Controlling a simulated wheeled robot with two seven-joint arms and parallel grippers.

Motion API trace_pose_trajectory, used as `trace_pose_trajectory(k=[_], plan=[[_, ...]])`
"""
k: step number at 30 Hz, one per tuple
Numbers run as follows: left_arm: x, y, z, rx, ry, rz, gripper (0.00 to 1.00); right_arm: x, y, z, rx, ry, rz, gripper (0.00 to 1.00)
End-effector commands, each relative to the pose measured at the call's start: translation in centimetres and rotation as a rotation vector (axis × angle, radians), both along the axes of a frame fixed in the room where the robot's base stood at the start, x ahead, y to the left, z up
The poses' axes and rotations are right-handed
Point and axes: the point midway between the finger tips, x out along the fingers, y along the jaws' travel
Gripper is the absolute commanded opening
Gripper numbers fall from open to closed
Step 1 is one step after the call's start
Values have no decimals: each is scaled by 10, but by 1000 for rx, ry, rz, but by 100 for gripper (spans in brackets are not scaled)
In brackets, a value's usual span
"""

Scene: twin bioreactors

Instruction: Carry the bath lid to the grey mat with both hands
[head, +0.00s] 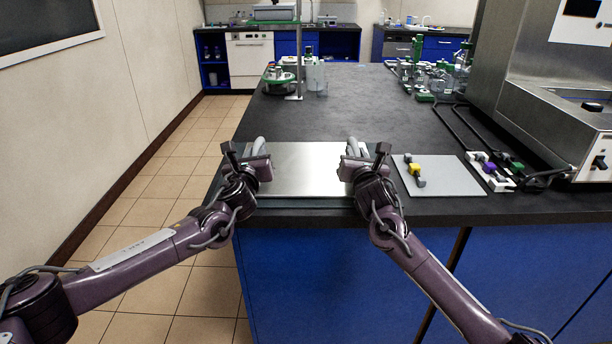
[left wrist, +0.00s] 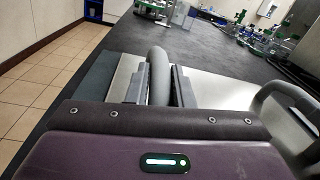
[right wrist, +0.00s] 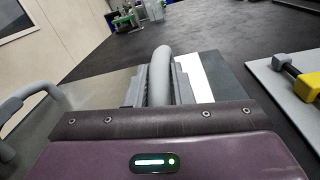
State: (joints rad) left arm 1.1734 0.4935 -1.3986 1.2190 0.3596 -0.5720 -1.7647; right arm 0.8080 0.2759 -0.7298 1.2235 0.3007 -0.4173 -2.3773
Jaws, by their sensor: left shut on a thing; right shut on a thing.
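The bath lid (head: 305,168) is a flat steel plate with a grey loop handle near each end. It lies level at the front of the dark bench, over a dark grey mat (head: 300,203) whose edges show around it. I cannot tell whether lid and mat touch. My left gripper (head: 260,152) is shut on the left handle, which stands between its jaws in the left wrist view (left wrist: 158,75). My right gripper (head: 353,152) is shut on the right handle, also between the jaws in the right wrist view (right wrist: 160,75). The lid's middle is bare.
A light grey board (head: 445,182) with a yellow and black clamp (head: 415,169) lies right of the lid. More clamps (head: 490,169) and a steel bath unit (head: 540,100) stand further right. Glassware (head: 440,75) is at the back right. The bench behind the lid is clear.

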Motion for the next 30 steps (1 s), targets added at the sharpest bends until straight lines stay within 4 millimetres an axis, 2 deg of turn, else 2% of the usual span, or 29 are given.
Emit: trace_pose_trajectory(k=[1, 2, 7, 16, 20, 23, 30], plan=[[0, 1, -4, 0, -5, 0, 0, 0, -1, -3, 0, -6, 0, 0], [0, 1, -6, 2, -1, 0, 22, 0, -1, -5, -2, -2, 0, 22], [0, 1, -3, 2, 0, 0, 42, 0, -1, -3, -1, -1, 0, 42], [-1, 0, -3, 0, 0, 0, 42, 0, 0, -3, 0, 0, 0, 42], [-9, 1, -4, 0, 0, -1, 42, 0, 0, -3, 0, 0, 0, 42], [-23, 2, -4, 1, 1, -1, 42, 0, 0, -3, 0, 0, 0, 42], [-69, 5, -4, 0, 2, -1, 42, 0, 0, -3, 0, 0, 0, 42]])
